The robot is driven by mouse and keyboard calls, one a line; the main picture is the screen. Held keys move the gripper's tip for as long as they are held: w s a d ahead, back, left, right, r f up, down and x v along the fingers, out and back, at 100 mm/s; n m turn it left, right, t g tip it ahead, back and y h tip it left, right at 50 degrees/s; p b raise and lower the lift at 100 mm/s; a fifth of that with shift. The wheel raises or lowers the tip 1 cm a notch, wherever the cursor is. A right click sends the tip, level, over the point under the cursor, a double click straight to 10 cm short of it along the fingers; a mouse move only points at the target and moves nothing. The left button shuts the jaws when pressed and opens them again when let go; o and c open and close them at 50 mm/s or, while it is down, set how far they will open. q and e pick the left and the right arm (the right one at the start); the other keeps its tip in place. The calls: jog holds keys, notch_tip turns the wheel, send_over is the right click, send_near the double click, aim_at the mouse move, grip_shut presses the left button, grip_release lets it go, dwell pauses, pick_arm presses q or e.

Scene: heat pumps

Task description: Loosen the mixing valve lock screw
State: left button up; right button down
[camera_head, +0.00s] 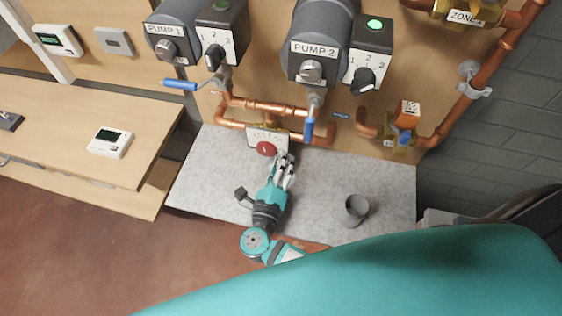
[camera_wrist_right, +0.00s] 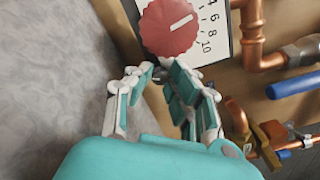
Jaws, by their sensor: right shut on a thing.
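The mixing valve's red knob (camera_head: 265,149) sits at the lower left of its white scale plate (camera_head: 282,139), among copper pipes on the wooden panel. In the right wrist view the red knob (camera_wrist_right: 169,27), with a white pointer line, stands just beyond my fingertips, in front of the numbered scale (camera_wrist_right: 212,18). My right gripper (camera_head: 284,158) reaches up to just below the knob and scale. In the right wrist view its fingertips (camera_wrist_right: 162,74) are closed on a small part under the knob, apparently the lock screw, which the fingers mostly hide. My left gripper is not in view.
PUMP 1 (camera_head: 180,14) and PUMP 2 (camera_head: 318,30) hang above, with blue-handled valves (camera_head: 309,130) below them. A grey cup (camera_head: 355,209) stands on the grey slab (camera_head: 330,185). A white thermostat (camera_head: 110,142) lies on the wooden bench at left.

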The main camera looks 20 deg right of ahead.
jog(key=c, duration=1.2)
grip_release()
jog(key=v, duration=1.2)
